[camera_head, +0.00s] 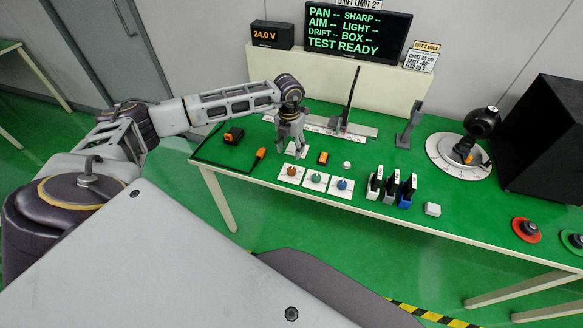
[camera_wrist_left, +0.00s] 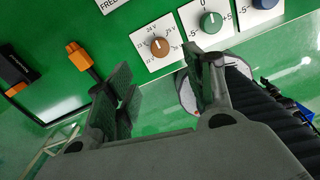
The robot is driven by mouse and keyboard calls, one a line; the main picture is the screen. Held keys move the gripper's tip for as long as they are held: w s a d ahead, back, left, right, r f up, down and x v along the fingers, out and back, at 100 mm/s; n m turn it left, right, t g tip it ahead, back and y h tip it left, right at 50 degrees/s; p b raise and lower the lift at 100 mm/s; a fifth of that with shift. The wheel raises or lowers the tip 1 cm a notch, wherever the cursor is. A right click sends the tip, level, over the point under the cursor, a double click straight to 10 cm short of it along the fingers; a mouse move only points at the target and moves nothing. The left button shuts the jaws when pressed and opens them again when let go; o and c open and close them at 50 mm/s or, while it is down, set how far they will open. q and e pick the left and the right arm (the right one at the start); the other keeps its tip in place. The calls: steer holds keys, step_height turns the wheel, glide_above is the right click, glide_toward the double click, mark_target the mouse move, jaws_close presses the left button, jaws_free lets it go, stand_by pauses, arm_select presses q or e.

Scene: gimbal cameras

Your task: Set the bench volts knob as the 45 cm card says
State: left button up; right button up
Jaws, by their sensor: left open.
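The bench volts knob is the orange-brown knob (camera_head: 291,171) on a white dial plate, leftmost of three knobs at the bench's front. In the left wrist view the knob (camera_wrist_left: 159,46) sits among volt marks, its white mark near the top, by 24 V. My left gripper (camera_head: 291,148) is over the bench just behind the knob, fingers pointing down. In the left wrist view its fingers (camera_wrist_left: 166,88) are spread and empty, apart from the knob. My right gripper is not in view.
A small readout (camera_head: 272,35) shows 24.0 V beside a large display (camera_head: 345,33). Green (camera_head: 316,178) and blue (camera_head: 342,184) knobs sit to the right. An orange-tipped plug (camera_head: 260,154) lies left of the dials. Several upright coloured holders and a round turntable (camera_head: 459,157) are farther right.

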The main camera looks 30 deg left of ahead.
mark_target(292, 169)
arm_select(q)
step_height(292, 169, down, 11)
steer(key=shift+d+f+p, duration=0.15)
steer(key=shift+f+p, duration=0.05)
steer(key=shift+p, duration=0.4)
steer(key=shift+c, duration=0.3)
steer(key=c, duration=1)
